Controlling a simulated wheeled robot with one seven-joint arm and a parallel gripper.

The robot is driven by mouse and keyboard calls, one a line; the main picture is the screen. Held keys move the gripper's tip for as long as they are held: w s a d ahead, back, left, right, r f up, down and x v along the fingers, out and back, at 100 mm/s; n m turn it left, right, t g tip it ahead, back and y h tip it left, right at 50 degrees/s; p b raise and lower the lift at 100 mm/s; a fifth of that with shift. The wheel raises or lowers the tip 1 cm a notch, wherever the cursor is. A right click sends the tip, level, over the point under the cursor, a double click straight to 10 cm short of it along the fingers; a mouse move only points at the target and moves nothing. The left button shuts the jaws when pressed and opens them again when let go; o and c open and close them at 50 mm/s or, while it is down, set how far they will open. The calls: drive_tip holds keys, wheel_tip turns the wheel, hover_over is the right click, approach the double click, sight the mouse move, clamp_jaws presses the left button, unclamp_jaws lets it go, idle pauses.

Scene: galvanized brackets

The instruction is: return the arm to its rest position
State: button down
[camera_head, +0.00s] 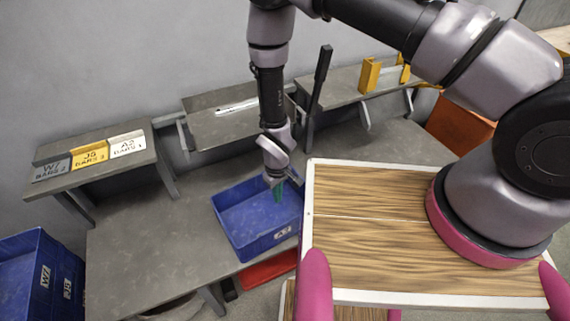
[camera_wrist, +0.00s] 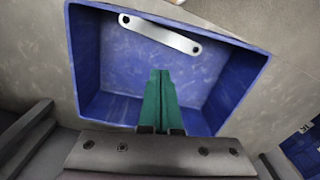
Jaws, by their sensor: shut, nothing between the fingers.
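My arm reaches down from the top of the head view over the bench. My gripper (camera_head: 278,192) hangs over the blue bin (camera_head: 232,232) marked A2, its green fingers at or just inside the opening. In the wrist view the green fingers (camera_wrist: 160,85) are together and empty, pointing into the blue bin (camera_wrist: 88,60). A silver bar with a hole at each end (camera_wrist: 160,34) lies in that bin, beyond the fingertips and apart from them. In the head view I cannot make out this bar.
Grey bench (camera_head: 140,250) stands below. Label blocks (camera_head: 90,154) sit on a left shelf; a middle shelf (camera_head: 215,120) and a right shelf with yellow brackets (camera_head: 369,75) stand behind. A dark upright lever (camera_head: 320,78) rises close to my arm. More blue bins (camera_head: 30,270) are at far left.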

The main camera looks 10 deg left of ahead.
drive_tip(key=w+d+r+m+t+y, duration=0.15)
drive_tip(key=w+r, duration=0.35)
drive_tip(key=r, duration=0.5)
drive_tip(key=w+d+r+m, duration=0.2)
drive_tip(key=w+r, duration=0.4)
drive_tip(key=r, duration=0.5)
drive_tip(key=w+d+r+m, duration=0.2)
drive_tip(key=w+r, duration=0.3)
drive_tip(key=r, duration=0.5)
drive_tip(key=d+r+m+t, duration=0.1)
drive_tip(key=d+r, duration=0.4)
drive_tip(key=r, duration=0.3)
drive_tip(key=d+r+m+t, duration=0.1)
drive_tip(key=d+r, duration=0.4)
drive_tip(key=r, duration=0.3)
drive_tip(key=s+d+r+m+t, duration=0.3)
drive_tip(key=s+d+r+m, duration=0.3)
drive_tip(key=s+d+r, duration=1.1)
drive_tip(key=shift+d+r+t, duration=0.15)
drive_tip(key=shift+r+t, duration=0.2)
drive_tip(key=shift+r, duration=0.5)
